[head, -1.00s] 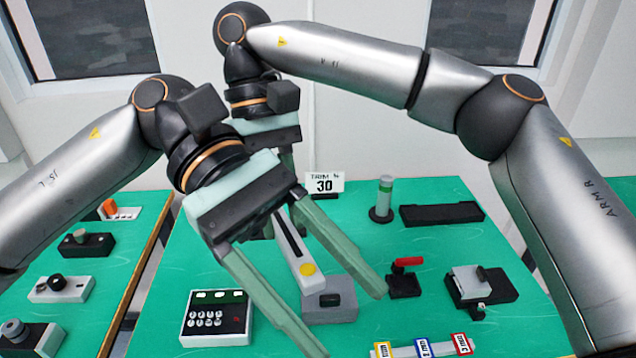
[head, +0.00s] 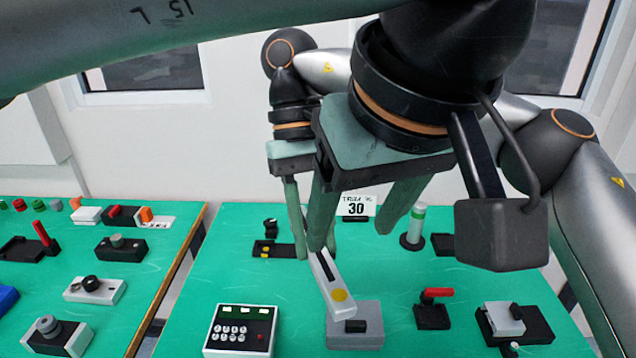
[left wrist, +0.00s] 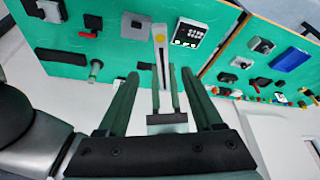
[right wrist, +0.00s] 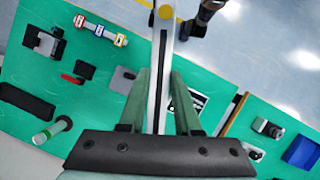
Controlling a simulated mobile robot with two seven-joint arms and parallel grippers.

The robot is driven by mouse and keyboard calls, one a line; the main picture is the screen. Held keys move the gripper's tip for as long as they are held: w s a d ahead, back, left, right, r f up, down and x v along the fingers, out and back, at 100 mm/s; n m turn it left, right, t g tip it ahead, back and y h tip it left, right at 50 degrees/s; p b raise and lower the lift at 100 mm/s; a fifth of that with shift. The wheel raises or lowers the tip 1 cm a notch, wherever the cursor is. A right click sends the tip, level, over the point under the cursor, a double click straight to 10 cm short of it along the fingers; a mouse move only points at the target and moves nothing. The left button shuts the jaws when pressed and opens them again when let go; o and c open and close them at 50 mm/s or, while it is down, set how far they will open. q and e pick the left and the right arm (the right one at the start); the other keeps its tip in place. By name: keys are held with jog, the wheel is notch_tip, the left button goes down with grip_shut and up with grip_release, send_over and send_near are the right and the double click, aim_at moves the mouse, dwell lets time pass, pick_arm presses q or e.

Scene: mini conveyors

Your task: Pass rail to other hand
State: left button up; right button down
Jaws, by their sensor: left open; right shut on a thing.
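The rail is a narrow pale bar with a dark slot and a yellow dot at one end. It shows in the head view (head: 335,294), the left wrist view (left wrist: 160,60) and the right wrist view (right wrist: 153,85). My right gripper (head: 312,246) is shut on the rail, whose dotted end slants down toward the front above the table. My left gripper (head: 356,240) is open and empty in front of my right one, covering part of it and the rail's upper end. In the left wrist view the rail lies beyond the open fingers, lined up with the gap between them.
A grey block (head: 355,338) stands below the rail's dotted end. A keypad box (head: 240,330), a red-handled device (head: 433,313), a green-and-white post (head: 414,228) and a card reading 30 (head: 356,205) stand around. A second table (head: 150,260) is at left.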

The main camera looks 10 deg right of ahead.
aim_at(332, 274)
pick_arm(q)
jog(key=x, duration=1.1)
jog(key=shift+f, duration=0.2)
jog(key=shift+c, duration=0.2)
grip_shut()
pick_arm(e)
jog(key=shift+a, duration=0.1)
pick_arm(q)
jog(key=shift+d+r, duration=0.1)
pick_arm(e)
jog(key=c, duration=0.9)
grip_release()
jog(key=o, duration=0.4)
